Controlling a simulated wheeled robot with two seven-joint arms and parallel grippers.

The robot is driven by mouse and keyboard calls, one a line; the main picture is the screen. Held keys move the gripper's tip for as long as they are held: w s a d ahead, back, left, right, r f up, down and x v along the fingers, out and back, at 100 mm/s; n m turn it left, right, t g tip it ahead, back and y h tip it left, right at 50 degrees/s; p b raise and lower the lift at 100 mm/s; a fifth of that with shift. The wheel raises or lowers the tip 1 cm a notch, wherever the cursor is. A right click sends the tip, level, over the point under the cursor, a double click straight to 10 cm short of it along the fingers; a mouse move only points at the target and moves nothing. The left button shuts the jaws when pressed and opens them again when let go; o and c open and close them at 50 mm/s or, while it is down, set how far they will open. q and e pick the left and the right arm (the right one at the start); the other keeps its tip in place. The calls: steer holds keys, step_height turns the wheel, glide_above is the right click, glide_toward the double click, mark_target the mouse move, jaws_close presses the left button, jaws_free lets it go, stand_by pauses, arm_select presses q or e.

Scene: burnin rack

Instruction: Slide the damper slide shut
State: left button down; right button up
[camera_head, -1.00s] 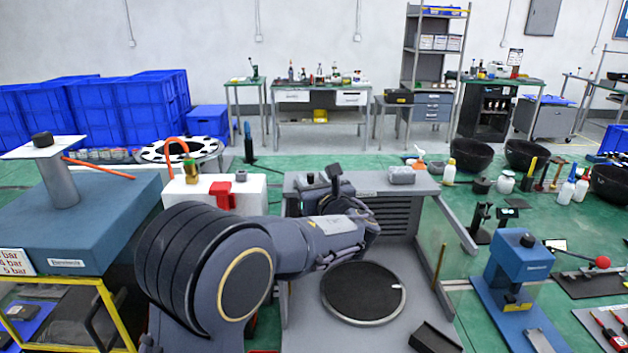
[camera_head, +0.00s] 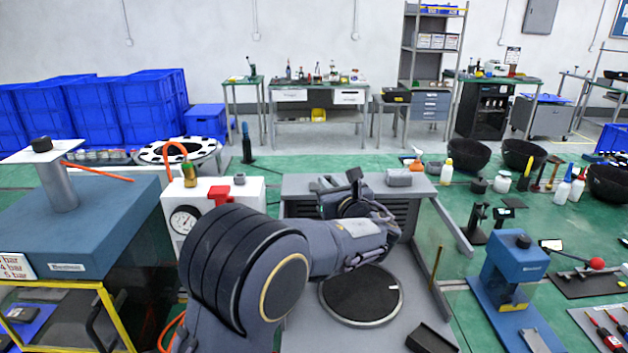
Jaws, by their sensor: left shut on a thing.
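The grey burn-in rack (camera_head: 298,187) stands in front of me, with a louvred front and a flat top. My left arm reaches in from the lower left. My left gripper (camera_head: 352,192) is at the rack's upper front edge, shut on what appears to be the handle of the damper slide. A dark upright piece (camera_head: 355,176) sticks up at the gripper. My wrist and the gripper body hide most of the slide and its track, so I cannot tell how much opening is left. My right gripper is not in view.
A round black plate (camera_head: 362,296) lies on the grey surface below my forearm. A white box with a gauge (camera_head: 183,219) stands close to the left of my arm. A small grey block (camera_head: 398,177) sits on the rack top to the right. A blue press (camera_head: 515,265) stands further right.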

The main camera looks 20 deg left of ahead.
arm_select(q)
steer(key=shift+w+d+r, duration=0.1)
steer(key=shift+w+d, duration=0.3)
steer(key=shift+d, duration=0.6)
steer(key=c, duration=1.4)
jaws_free()
steer(key=shift+w+d, duration=0.1)
steer(key=shift+d, duration=0.05)
steer(key=shift+s+d, duration=0.2)
steer(key=shift+s, duration=0.05)
steer(key=b+v, duration=0.1)
steer(key=v, duration=0.6)
steer(key=shift+s, duration=0.1)
